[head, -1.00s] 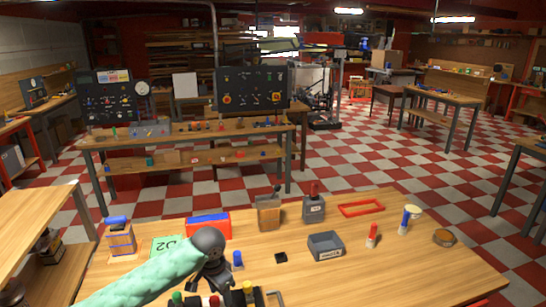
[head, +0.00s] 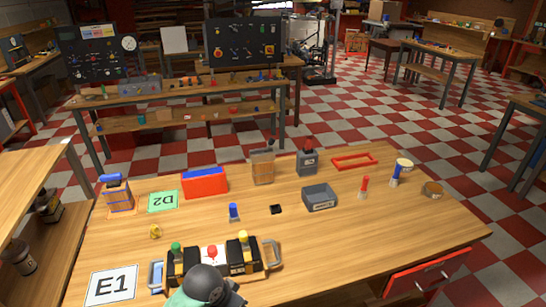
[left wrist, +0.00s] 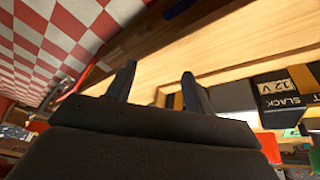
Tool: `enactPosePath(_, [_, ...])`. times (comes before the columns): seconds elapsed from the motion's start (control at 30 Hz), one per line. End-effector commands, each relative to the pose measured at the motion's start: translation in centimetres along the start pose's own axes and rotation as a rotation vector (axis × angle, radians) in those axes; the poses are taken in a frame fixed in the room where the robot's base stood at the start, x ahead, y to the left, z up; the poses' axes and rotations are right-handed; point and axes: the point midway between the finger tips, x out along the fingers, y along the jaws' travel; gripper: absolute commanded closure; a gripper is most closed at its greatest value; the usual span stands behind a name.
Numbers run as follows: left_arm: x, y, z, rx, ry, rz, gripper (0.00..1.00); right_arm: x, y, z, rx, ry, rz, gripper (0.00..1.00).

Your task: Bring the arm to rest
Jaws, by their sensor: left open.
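My left arm comes in at the bottom of the head view, where its dark rounded wrist part (head: 207,285) is in front of the button box. Its fingers are hidden there. In the left wrist view my left gripper (left wrist: 157,80) has its two dark fingers spread apart with nothing between them. The wooden table edge and the checkered floor lie beyond the fingers. My right gripper is in neither view.
The black-and-yellow button box (head: 190,262) with coloured knobs and side handles is right by my left wrist. An E1 card (head: 112,286) lies left of it. The table's right front is clear.

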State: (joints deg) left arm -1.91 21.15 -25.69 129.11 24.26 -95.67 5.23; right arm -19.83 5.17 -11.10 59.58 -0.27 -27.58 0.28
Motion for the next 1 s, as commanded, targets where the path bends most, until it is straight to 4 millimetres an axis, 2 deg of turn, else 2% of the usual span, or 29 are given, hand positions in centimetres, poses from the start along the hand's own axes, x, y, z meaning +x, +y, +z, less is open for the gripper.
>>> enactPosePath(0.23, [-0.4, 0.8, 4.9, -0.109, 0.028, -0.041, 0.48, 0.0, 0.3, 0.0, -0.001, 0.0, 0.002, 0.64])
enactPosePath(0.6, [-2.0, 0.3, 13.1, -0.263, 0.015, -0.153, 0.48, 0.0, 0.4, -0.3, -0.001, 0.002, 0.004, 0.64])
enactPosePath(1.0, [-3.4, -0.1, 18.1, -0.339, -0.016, -0.229, 0.48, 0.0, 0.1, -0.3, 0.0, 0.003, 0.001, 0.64])
